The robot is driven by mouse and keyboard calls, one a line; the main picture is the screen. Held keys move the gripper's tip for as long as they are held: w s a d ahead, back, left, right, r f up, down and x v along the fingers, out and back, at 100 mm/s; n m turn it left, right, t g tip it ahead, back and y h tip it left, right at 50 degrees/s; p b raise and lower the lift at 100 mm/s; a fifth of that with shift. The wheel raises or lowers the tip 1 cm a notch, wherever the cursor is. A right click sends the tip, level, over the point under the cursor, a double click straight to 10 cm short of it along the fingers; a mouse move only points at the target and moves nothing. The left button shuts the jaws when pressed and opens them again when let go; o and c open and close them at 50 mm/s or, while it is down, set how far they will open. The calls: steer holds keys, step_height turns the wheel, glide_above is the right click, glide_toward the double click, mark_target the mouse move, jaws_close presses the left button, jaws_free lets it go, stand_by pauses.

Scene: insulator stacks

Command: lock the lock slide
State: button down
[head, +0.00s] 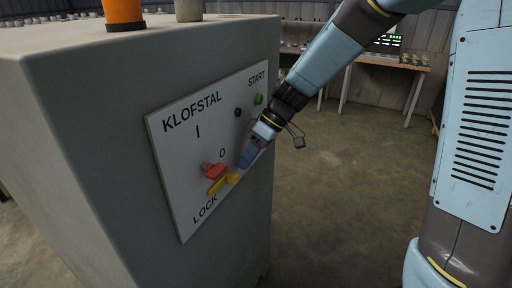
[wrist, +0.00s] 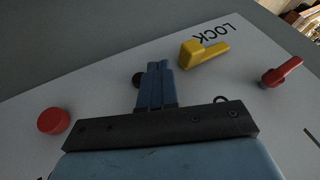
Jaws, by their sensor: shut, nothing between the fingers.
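The yellow lock slide (head: 219,185) sits low on the white panel, beside the LOCK label and just below the red switch handle (head: 213,170). In the wrist view the yellow slide (wrist: 205,54) has a blocky end and a bar pointing toward the red handle (wrist: 282,72). My gripper (head: 242,165) is shut and empty, with its blue fingers close to the panel, just above and right of the slide. In the wrist view my fingertips (wrist: 157,67) are left of the slide's blocky end, with a small gap in the picture. Whether they touch the panel cannot be told.
The panel (head: 175,140) is on a grey cabinet (head: 100,150). It carries a green button (head: 259,99) and a dark button (head: 237,112). A red round button (wrist: 53,120) shows in the wrist view. A workbench (head: 385,62) stands behind; the floor between is clear.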

mark_target(233, 176)
steer(key=shift+s+a, duration=0.2)
steer(key=shift+s, duration=0.3)
steer(key=shift+s+a, duration=0.2)
steer(key=shift+s, duration=0.3)
steer(key=s, duration=0.1)
steer(key=s+a, duration=0.1)
steer(key=s, duration=0.1)
steer(key=shift+s+a, duration=0.2)
steer(key=shift+w, duration=0.1)
steer(key=w+d+r, duration=0.6)
steer(key=d+r, duration=0.1)
steer(key=r, duration=0.1)
steer(key=shift+w, duration=0.35)
